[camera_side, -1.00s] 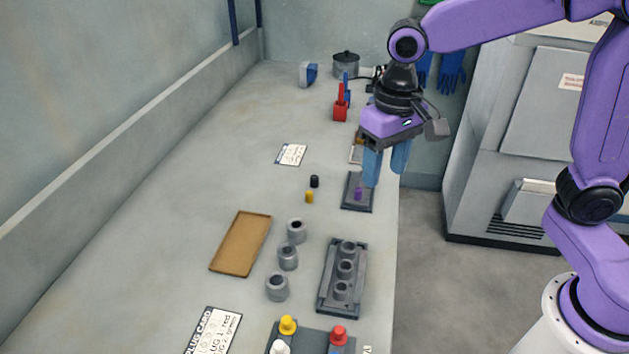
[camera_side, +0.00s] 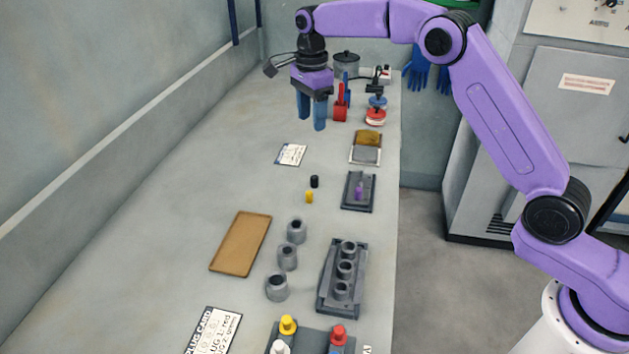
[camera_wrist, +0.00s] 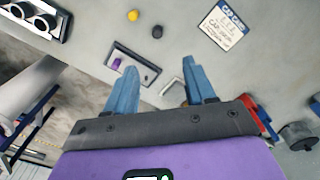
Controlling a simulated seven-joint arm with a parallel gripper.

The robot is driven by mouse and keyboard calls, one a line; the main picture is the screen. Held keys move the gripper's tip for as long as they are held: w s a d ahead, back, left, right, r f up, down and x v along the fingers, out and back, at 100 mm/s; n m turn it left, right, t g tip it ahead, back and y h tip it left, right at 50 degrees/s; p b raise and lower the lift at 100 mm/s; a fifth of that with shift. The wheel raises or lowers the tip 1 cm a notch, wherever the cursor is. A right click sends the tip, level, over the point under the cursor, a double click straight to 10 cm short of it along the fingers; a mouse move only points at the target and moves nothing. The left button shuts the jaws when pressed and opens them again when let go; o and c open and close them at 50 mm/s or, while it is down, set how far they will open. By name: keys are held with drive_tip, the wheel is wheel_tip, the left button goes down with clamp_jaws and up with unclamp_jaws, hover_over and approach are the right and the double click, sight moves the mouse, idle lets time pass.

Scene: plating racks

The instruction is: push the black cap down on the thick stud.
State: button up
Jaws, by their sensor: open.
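The black cap (camera_side: 314,181) stands on the bench left of the dark stud plate (camera_side: 349,204), clear of it. It also shows in the wrist view (camera_wrist: 157,31). A yellow cap (camera_side: 309,197) stands close to it, and in the wrist view (camera_wrist: 132,15). A purple cap (camera_side: 359,190) is on the stud plate, also in the wrist view (camera_wrist: 116,63). I cannot make out the thick stud at this size. My gripper (camera_side: 312,118) is open and empty, raised above the bench behind the black cap. Its spread fingers show in the wrist view (camera_wrist: 160,68).
A printed card (camera_side: 291,155) lies behind the caps. A tan tray (camera_side: 240,243), several grey cylinders (camera_side: 288,257) and a grey holder (camera_side: 328,297) stand nearer the camera. A red tool holder (camera_side: 341,112) and a pot (camera_side: 346,62) are behind. The left of the bench is clear.

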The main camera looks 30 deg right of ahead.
hover_over(314, 176)
drive_tip(key=f, duration=1.2)
drive_tip(key=shift+w+a, duration=0.1)
drive_tip(key=shift+w, duration=0.2)
drive_tip(key=shift+s+f, duration=0.2)
drive_tip(key=shift+f, duration=1.2)
drive_tip(key=shift+s+f, duration=0.15)
drive_tip(key=shift+f, duration=1.2)
clamp_jaws()
